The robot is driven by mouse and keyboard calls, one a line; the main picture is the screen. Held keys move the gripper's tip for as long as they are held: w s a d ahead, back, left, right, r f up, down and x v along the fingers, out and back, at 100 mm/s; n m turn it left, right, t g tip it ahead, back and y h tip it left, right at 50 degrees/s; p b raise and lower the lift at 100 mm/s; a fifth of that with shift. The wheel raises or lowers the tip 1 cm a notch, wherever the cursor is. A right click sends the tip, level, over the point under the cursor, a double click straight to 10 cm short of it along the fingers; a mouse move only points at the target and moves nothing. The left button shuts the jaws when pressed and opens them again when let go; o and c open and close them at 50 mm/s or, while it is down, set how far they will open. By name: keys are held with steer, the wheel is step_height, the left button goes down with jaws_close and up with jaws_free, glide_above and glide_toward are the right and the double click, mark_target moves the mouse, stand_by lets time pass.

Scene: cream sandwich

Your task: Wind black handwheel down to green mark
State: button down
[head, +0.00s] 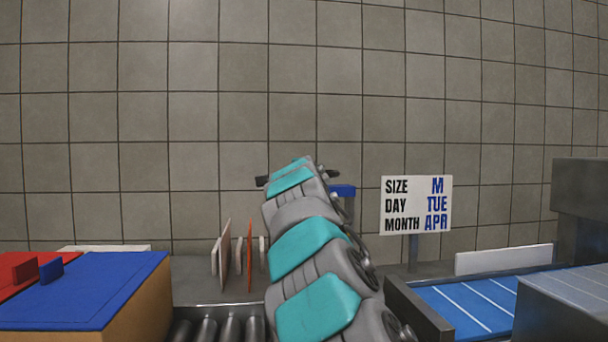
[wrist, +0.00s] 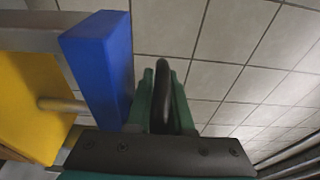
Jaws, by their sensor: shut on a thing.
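In the wrist view, my gripper (wrist: 162,112) has its two green fingers closed on either side of the black handwheel (wrist: 161,75). The wheel shows nearly edge-on as a dark curved rim rising from between the fingers. A blue block (wrist: 98,65) stands just left of the fingers. A yellow panel (wrist: 28,100) with a pale metal rod (wrist: 62,104) is farther left. In the head view, my grey and teal arm reaches up the middle and hides most of the wheel area. The blue block also shows there (head: 343,190), right of the arm's end. I cannot make out a green mark.
A sign (head: 416,205) reads SIZE M, DAY TUE, MONTH APR. A blue belt (head: 470,303) lies at right, with dark housings beside it. Upright discs (head: 238,256) stand left of my arm, above rollers (head: 215,330). A blue-topped box (head: 90,290) is at left.

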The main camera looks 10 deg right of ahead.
steer(key=shift+f, duration=0.2)
steer(key=c, duration=1.1)
jaws_free()
steer(key=shift+r, duration=0.1)
steer(key=shift+s+a+b, duration=0.25)
steer(key=shift+s+b, duration=0.05)
steer(key=shift+s, duration=1)
steer(key=shift+s+a+b, duration=0.3)
steer(key=shift+s+b, duration=0.05)
steer(key=shift+s, duration=0.9)
steer(key=shift+s+a+b, duration=0.25)
steer(key=shift+s+b, duration=0.05)
steer(key=shift+s, duration=1)
